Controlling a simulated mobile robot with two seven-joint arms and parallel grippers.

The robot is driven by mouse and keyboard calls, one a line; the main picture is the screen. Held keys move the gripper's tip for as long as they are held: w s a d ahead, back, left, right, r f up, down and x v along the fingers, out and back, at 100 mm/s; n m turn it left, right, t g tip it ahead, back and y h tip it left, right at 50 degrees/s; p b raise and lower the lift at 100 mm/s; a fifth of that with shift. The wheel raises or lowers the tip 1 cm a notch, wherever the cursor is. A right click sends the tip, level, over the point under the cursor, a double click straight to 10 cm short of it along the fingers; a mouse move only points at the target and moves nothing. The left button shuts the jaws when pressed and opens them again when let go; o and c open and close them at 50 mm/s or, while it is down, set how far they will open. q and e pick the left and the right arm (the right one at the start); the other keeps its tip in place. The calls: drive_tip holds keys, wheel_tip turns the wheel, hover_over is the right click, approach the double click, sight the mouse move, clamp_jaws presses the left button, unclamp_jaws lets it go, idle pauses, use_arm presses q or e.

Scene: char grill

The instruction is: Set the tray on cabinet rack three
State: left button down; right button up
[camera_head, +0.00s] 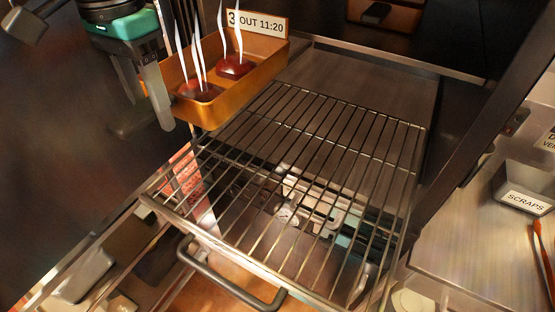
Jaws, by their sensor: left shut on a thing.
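The tray (255,95) is an orange-copper rectangular pan with a label reading "3 OUT 11:20" on its back edge. It holds two dark red-brown pieces (235,67), with white wisps rising from them. My left gripper (160,100) is shut on the tray at its left end and holds it over the back left of a wire rack (300,150). Whether the tray touches the rack is unclear. The rack number is not readable. A grey and teal mechanism (315,205), perhaps my right gripper, shows below the rack through the wires; its jaws are hidden.
The rack's wires are bare in the middle and front. A dark bar handle (230,285) sits below its front edge. A dark panel (480,110) borders it on the right, with a metal counter and a grey bin labelled "SCRAPS" (522,190) beyond.

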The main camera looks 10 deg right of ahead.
use_arm(q)
drive_tip(key=shift+w+r, duration=0.1)
drive_tip(key=shift+w, duration=0.05)
drive_tip(key=shift+f, duration=0.2)
wheel_tip(320, 180, down, 15)
drive_tip(key=shift+r+b, duration=0.1)
drive_tip(key=shift+b, duration=0.75)
drive_tip(key=shift+f, duration=2.4)
use_arm(e)
drive_tip(key=shift+s+d+f, duration=0.1)
drive_tip(key=shift+s+f, duration=0.1)
drive_tip(key=shift+f, duration=0.3)
drive_tip(key=shift+s+d+f, duration=0.1)
drive_tip(key=shift+s+f, duration=0.1)
drive_tip(key=shift+f, duration=0.25)
use_arm(q)
drive_tip(key=shift+c, duration=2)
unclamp_jaws()
drive_tip(key=shift+s+f, duration=0.1)
drive_tip(key=shift+s, duration=0.1)
